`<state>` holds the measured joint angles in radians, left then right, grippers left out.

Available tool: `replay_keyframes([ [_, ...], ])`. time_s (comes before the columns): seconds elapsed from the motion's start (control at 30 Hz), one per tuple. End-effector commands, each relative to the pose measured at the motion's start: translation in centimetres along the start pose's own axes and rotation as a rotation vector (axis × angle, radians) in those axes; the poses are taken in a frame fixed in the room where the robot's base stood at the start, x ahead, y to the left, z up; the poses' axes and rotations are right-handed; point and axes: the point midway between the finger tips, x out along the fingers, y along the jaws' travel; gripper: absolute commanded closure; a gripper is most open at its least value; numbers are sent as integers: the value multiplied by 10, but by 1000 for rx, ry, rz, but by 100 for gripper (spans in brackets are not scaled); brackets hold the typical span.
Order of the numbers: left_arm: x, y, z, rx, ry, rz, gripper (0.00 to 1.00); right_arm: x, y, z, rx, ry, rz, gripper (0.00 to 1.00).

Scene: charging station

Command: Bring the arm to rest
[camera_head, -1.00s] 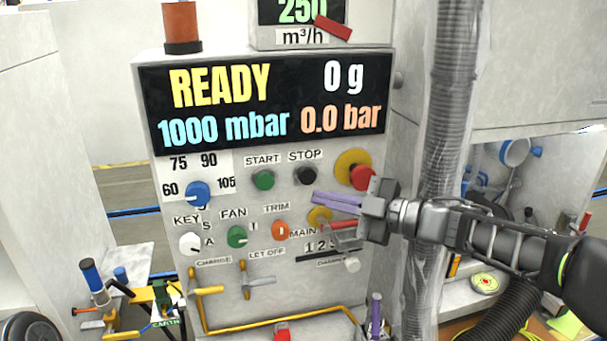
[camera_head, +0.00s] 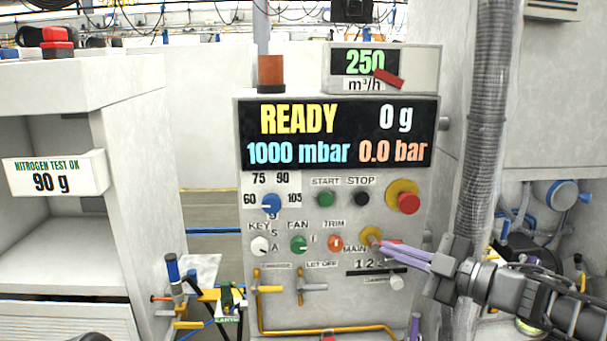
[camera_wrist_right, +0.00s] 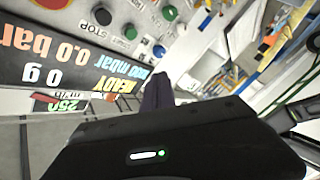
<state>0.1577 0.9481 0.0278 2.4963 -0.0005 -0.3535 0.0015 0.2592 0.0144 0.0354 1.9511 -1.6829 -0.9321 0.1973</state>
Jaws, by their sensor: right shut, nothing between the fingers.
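My right gripper (camera_head: 384,247) comes in from the right in the head view. Its purple fingers are shut together and hold nothing. The fingertips are in front of the control panel (camera_head: 342,293), overlapping the area beside the yellow and red MAIN switch (camera_head: 370,235). I cannot tell if they touch it. In the right wrist view the dark purple fingers (camera_wrist_right: 158,92) point toward the panel, which appears upside down.
The display (camera_head: 335,137) reads READY, 0 g, 1000 mbar and 0.0 bar. A red-on-yellow button (camera_head: 408,203) is above my fingers. A ribbed hose (camera_head: 487,120) runs upright behind my right arm. A white cabinet (camera_head: 130,215) stands at left.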

Motion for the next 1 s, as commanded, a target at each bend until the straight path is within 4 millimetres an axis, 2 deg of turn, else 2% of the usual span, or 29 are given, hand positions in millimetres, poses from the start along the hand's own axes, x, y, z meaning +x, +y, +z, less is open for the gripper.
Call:
replay_keyframes([
  [0.2, 0, 0, -2, 0, 3, 0, 44, 0, 14, 15, 85, -48, 102, 100],
  [0.33, 0, 0, -1, 0, 2, 0, 44, 3, 14, 35, 181, -88, 164, 100],
  [0.47, 0, 0, -1, 0, 2, 0, 44, 9, -3, 69, 339, -154, 225, 100],
  [0.57, 0, 0, -1, 0, 2, 0, 44, 16, -31, 104, 493, -226, 258, 100],
  [0.67, 0, 0, -1, 0, 2, 0, 44, 21, -73, 140, 663, -316, 277, 100],
  [0.77, 0, 0, -1, 0, 2, 0, 44, 23, -138, 179, 868, -441, 277, 100],
  [0.8, 0, 0, -1, 0, 2, 0, 44, 22, -168, 192, 951, -499, 271, 100],
  [0.87, 0, 0, -1, 0, 2, 0, 44, 19, -216, 208, 1071, -588, 257, 100],
  [0.9, 0, 0, -1, 0, 2, 0, 44, 15, -248, 216, 1145, -648, 245, 100],
  [0.97, 0, 0, -1, 0, 2, 0, 44, 8, -297, 223, 1251, -740, 221, 100],
  [1.0, 0, 0, -1, 0, 2, 0, 44, 2, -330, 226, 1317, -804, 202, 100],
])
